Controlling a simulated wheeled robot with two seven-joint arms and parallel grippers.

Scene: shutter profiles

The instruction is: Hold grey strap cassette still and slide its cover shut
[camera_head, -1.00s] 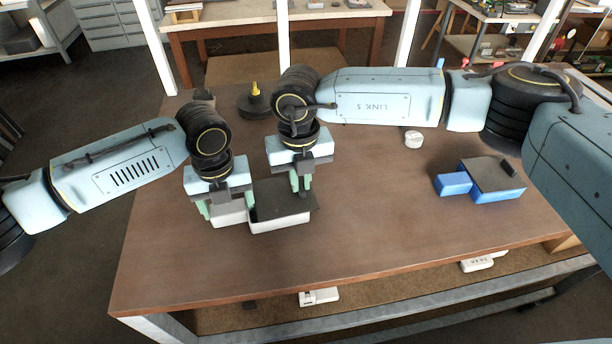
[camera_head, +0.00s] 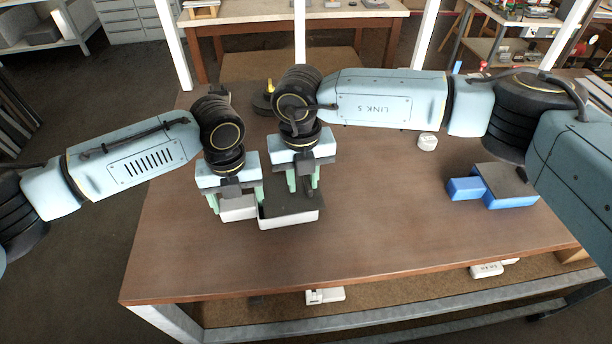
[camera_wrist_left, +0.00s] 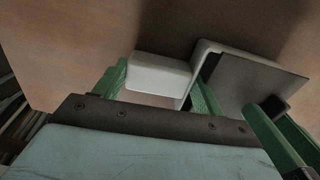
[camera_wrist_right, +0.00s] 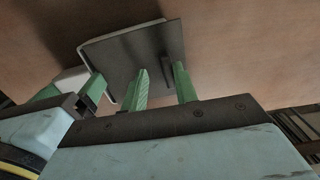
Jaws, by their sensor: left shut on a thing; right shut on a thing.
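The grey strap cassette is a pale, shallow box (camera_head: 290,222) on the table, with a smaller block (camera_head: 238,214) at its left end. The block also shows in the left wrist view (camera_wrist_left: 160,74). A dark flat cover (camera_head: 296,205) lies over the box and slightly overhangs its right end; a narrow strip stays uncovered at the left in the left wrist view. My left gripper (camera_head: 238,206) is shut on the block, a finger on either side. My right gripper (camera_head: 303,184) is shut on the cover from above; its raised grip is largely hidden by the fingers.
A blue cassette (camera_head: 510,200) with a dark cover stands at the right of the table. A small white round object (camera_head: 427,142) lies behind it. A dark object with a yellow top (camera_head: 265,102) is behind my grippers. The table's middle and front are clear.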

